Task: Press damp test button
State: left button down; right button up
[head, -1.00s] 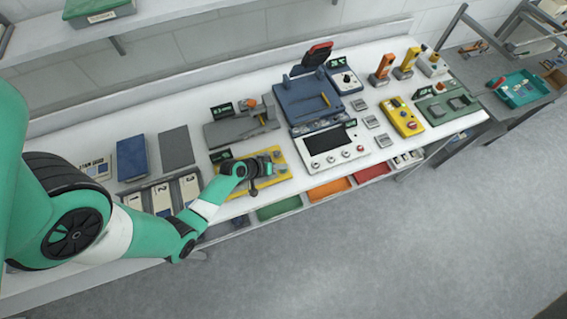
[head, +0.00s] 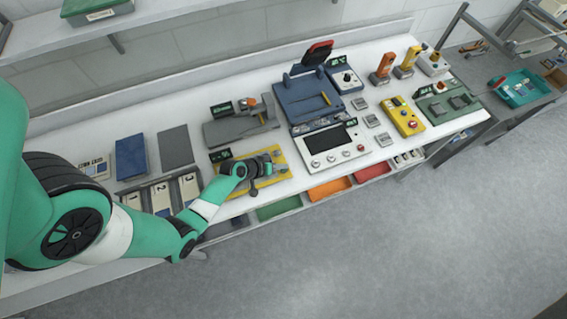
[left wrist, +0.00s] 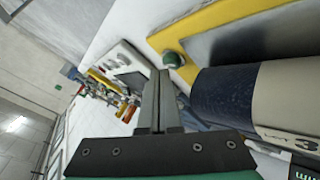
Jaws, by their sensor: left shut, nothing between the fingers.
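A yellow-edged panel (head: 275,182) lies on the bench in front of my left arm. My left gripper (head: 266,163) is over this panel, shut and empty, and hides part of it. In the left wrist view my closed fingers (left wrist: 164,78) point toward the panel's yellow edge (left wrist: 203,27). A dark green round button (left wrist: 174,59) sits on that edge, just beyond and right of the fingertips. I cannot tell whether they touch it, and no readable label shows which button is the damp test one. My right gripper is not in view.
A dark blue and cream cylinder (left wrist: 225,98) marked 3 is close to the right of my fingers. A white control box (head: 336,146) stands right of the panel. Green (head: 279,208) and orange (head: 329,189) bins sit below the bench's front edge.

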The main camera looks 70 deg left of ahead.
aim_at(281, 171)
pick_arm(q)
jog(key=shift+f+b, duration=0.35)
jog(key=shift+f, duration=0.15)
dwell(0.7)
jog(key=shift+r+p, duration=0.9)
notch_tip(281, 171, up, 5)
jog(key=p, duration=0.4)
jog(key=shift+p, duration=0.4)
dwell(0.4)
